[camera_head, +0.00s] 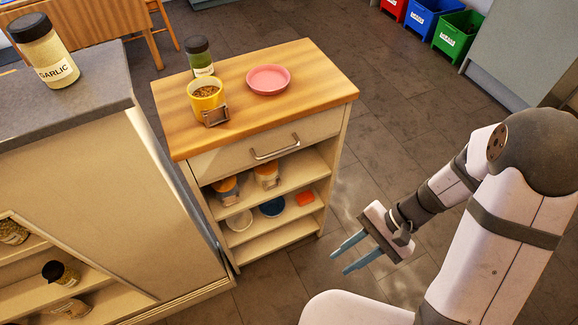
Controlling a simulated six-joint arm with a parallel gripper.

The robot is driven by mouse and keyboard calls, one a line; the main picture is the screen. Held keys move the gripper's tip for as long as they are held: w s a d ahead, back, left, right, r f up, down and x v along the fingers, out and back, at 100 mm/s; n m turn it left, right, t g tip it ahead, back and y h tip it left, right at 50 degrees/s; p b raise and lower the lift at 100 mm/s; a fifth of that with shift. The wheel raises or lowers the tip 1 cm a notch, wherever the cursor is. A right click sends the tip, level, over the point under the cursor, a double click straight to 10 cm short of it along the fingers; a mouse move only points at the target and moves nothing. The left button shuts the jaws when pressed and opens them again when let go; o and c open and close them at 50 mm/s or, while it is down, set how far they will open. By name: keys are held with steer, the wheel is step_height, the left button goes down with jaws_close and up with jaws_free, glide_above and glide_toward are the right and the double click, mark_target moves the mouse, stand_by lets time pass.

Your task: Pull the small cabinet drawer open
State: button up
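The small cabinet (339,95) has a wooden top and cream sides and stands in the middle of the view. Its drawer (225,160) is under the top, and its front looks flush with the cabinet. A curved metal handle (275,150) is on the drawer front. My gripper (345,258) is in front of the cabinet, to the right of and lower in the picture than the handle, apart from it. Its two blue-grey fingers are spread, with nothing between them, and point left.
On the cabinet top are a yellow mug (206,95), a pink plate (268,79) and a green jar (199,57). Open shelves below the drawer hold jars and dishes. A grey-topped counter (100,90) stands close on the left. The tiled floor (385,130) right of the cabinet is clear.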

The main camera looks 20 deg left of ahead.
steer(key=w+a+r+n+t+y, duration=0.3)
steer(key=w+a+r+t+y, duration=0.2)
steer(key=w+a+r+y, duration=0.5)
steer(key=w+a+r, duration=0.2)
steer(key=w+r, duration=0.2)
steer(key=r, duration=0.1)
steer(key=shift+a+r+n, duration=0.25)
steer(key=shift+r+n, duration=0.05)
steer(key=shift+r, duration=0.05)
steer(key=a+f+p, duration=0.1)
steer(key=a, duration=0.6)
steer(key=shift+a, duration=0.1)
jaws_close()
stand_by(0.5)
